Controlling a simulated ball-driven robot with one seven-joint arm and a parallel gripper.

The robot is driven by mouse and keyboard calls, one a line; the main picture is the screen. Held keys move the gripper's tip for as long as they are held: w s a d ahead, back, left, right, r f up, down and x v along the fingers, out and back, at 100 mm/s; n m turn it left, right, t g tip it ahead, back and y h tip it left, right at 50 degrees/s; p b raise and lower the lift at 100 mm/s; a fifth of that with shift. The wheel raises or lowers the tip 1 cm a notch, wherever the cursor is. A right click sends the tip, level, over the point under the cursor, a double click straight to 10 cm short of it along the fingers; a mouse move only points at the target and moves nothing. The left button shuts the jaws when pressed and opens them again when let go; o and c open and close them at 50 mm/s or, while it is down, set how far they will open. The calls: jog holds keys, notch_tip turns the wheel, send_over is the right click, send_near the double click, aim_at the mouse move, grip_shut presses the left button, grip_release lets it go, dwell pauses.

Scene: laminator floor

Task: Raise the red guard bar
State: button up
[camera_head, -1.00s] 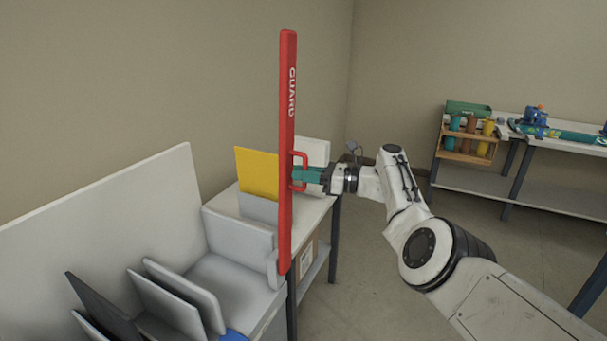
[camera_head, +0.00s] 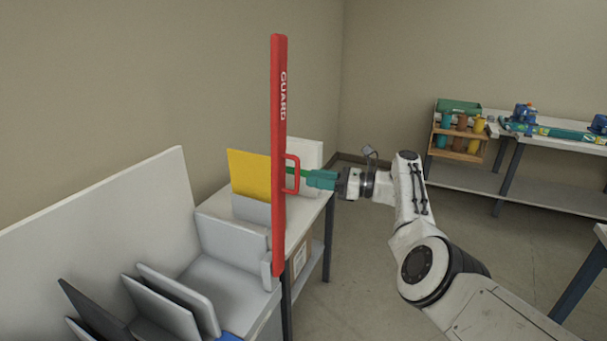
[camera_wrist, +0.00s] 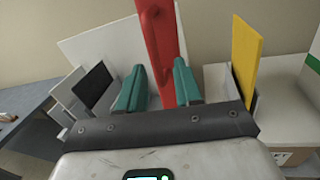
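The red guard bar (camera_head: 278,220), marked GUARD, stands upright at the front corner of the grey machine. Its red handle (camera_head: 297,174) sticks out to the right at mid-height. My gripper (camera_head: 305,175) is level with the handle, on its right side. In the wrist view the two teal fingers (camera_wrist: 158,72) are spread apart.
A yellow panel (camera_head: 249,172) stands behind the bar on a white table (camera_head: 308,212). Grey panels (camera_head: 165,305) lean at lower left. A bench (camera_head: 540,200) with a tool rack (camera_head: 459,143) is at the back right. The floor between is clear.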

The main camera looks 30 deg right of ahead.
jog(key=shift+v, duration=2.7)
jog(key=shift+f, duration=0.1)
jog(key=s+a+f+n+g+h, duration=0.1)
jog(key=s+f+n+g+h, duration=0.1)
jog(key=s+f, duration=0.35)
jog(key=s+a+f+n+g+h, duration=0.1)
jog(key=s+f+n+h, duration=0.15)
jog(key=f, duration=0.65)
jog(key=s+a+f+n+g+h, duration=0.1)
jog(key=s+f+n+g, duration=0.2)
jog(key=f, duration=0.5)
jog(key=s+a+f+n+g+h, duration=0.1)
jog(key=s+a+f+n+h, duration=0.2)
jog(key=s, duration=0.5)
jog(key=s+a+f+n+g+h, duration=0.1)
jog(key=s+a+f+n+g, duration=0.1)
jog(key=s+f+n, duration=0.35)
jog(key=s+a+r+n+h, duration=0.1)
jog(key=s+a+n, duration=0.1)
jog(key=s, duration=0.6)
jog(key=s+a+r+n+g+h, duration=0.1)
jog(key=s+a+n+h, duration=0.1)
jog(key=s+n, duration=0.3)
jog(key=s+a+n+g+h, duration=0.1)
jog(key=s+a+n, duration=0.2)
jog(key=s, duration=0.7)
jog(key=shift+s+a+r+n, duration=0.15)
jog(key=shift+s+r+n, duration=0.25)
jog(key=shift+n, duration=0.1)
